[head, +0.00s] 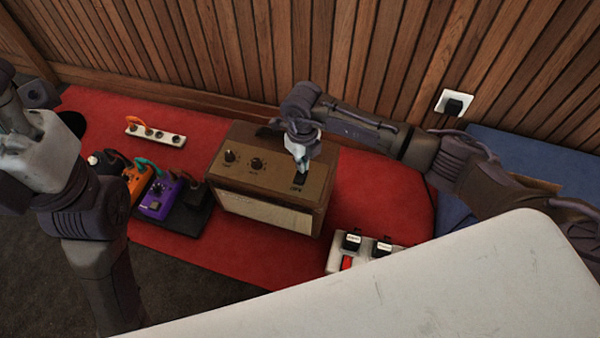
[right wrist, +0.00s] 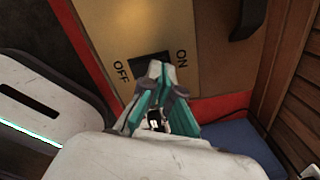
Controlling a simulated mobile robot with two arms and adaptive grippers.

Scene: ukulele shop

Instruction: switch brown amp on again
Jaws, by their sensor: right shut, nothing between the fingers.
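The brown amp (head: 320,195) stands on the red rug, with two dark knobs and a dark rocker switch (head: 300,179) on its top panel. In the right wrist view the switch (right wrist: 150,60) lies between the printed words OFF and ON. My right gripper (head: 300,163) is shut and empty, its fingertips over the switch; in the right wrist view the fingertips (right wrist: 161,72) cover part of it. I cannot tell whether they touch it or which side is pressed. My left gripper (head: 14,118) is at the left edge, partly cut off, its fingers unclear.
Left of the amp are an orange pedal (head: 134,184) and a purple pedal (head: 160,198). A white power strip (head: 172,140) lies behind them. Another strip (head: 335,264) with plugs and a red switch lies in front. A wall outlet (head: 443,103) holds a black plug.

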